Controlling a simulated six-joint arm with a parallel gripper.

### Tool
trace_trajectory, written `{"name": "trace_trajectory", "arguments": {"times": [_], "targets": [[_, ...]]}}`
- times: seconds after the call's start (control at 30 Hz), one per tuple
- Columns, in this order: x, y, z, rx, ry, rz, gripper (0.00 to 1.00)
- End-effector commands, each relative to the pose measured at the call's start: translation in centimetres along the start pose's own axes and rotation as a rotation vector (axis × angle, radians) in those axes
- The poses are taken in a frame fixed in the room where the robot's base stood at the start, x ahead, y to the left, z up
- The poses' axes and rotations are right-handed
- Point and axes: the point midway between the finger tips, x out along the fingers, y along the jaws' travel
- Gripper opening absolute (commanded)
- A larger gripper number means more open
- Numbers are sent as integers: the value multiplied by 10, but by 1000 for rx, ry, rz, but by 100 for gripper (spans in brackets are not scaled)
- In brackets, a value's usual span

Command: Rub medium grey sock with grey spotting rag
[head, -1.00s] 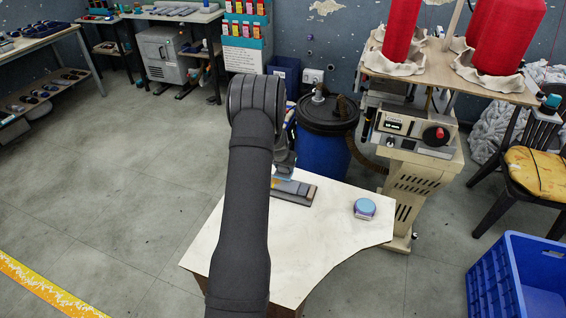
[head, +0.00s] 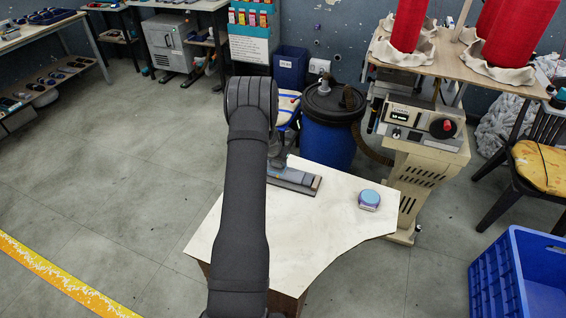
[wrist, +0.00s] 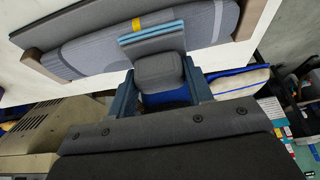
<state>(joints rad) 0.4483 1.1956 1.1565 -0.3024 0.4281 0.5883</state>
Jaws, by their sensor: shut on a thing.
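The medium grey sock (wrist: 205,22), with darker patches and a yellow band, lies on a flat holder with brown ends (wrist: 40,64) in the wrist view. In the head view the holder (head: 304,184) lies near the table's back edge, partly behind my arm. My gripper (wrist: 163,90) is shut on the grey spotting rag (wrist: 160,70), a folded grey pad with light blue layers. The rag overlaps the sock's near side in the wrist view; I cannot tell whether they touch. The fingertips are mostly hidden by my arm in the head view.
A blue barrel (head: 326,140) stands just behind the table, and a beige machine (head: 425,160) stands to the right. The table's front middle is clear.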

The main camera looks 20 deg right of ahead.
Motion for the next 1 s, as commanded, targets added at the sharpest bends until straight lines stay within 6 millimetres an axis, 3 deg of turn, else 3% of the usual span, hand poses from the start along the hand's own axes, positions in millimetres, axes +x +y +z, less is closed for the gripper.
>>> {"name": "trace_trajectory", "arguments": {"times": [0.2,0.9,1.0], "targets": [[0,-20,0,-2,0,0,6],[0,48,1,2,-2,1,6],[-3,50,-1,0,-1,1,6]]}}
